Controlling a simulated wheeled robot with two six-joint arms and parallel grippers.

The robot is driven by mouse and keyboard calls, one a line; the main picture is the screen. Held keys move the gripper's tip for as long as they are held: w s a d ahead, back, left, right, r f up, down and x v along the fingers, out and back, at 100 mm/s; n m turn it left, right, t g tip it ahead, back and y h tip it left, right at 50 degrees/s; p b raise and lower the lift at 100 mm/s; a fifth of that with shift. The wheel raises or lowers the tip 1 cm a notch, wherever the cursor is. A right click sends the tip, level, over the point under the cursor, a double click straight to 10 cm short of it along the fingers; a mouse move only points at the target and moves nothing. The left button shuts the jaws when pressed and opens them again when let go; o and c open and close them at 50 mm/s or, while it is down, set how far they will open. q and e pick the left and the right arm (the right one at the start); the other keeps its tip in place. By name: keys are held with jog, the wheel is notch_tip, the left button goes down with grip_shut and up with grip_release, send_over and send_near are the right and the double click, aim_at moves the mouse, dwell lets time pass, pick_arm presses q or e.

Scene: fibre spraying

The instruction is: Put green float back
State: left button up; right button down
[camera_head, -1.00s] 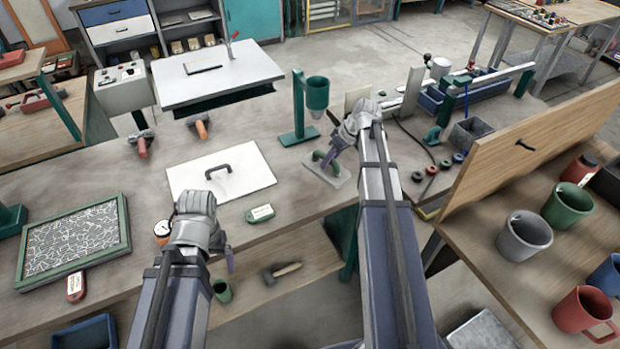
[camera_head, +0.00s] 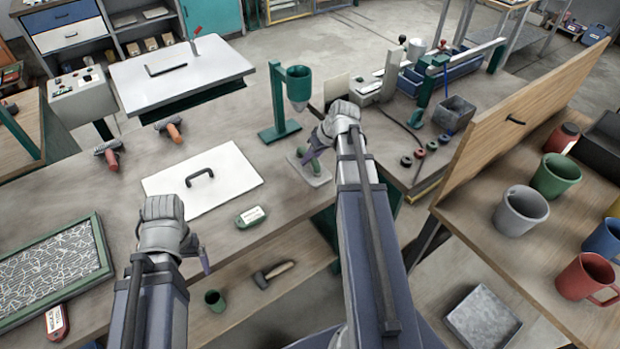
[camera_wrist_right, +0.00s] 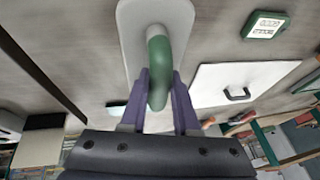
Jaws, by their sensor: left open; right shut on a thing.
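The green float has a flat grey plate and a green handle (camera_head: 314,163). It is at the right edge of the near bench, in front of a green stand with a cup. My right gripper (camera_head: 313,152) is shut on the handle. In the right wrist view the purple fingers (camera_wrist_right: 160,95) sit on both sides of the handle, and the plate (camera_wrist_right: 130,38) extends beyond it. I cannot tell whether the plate touches the bench. My left gripper (camera_head: 203,258) is open and empty, low over the bench's front edge; its fingers are partly hidden by the wrist.
The green stand (camera_head: 277,100) is close behind the float. A wooden panel (camera_head: 510,125) and several mugs are at right.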

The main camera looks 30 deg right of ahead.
aim_at(311, 171)
jog(key=shift+f+b, duration=2.5)
jog(key=shift+f, duration=0.6)
jog(key=shift+r, duration=0.15)
jog(key=c, duration=0.7)
grip_release()
jog(key=shift+o, duration=0.2)
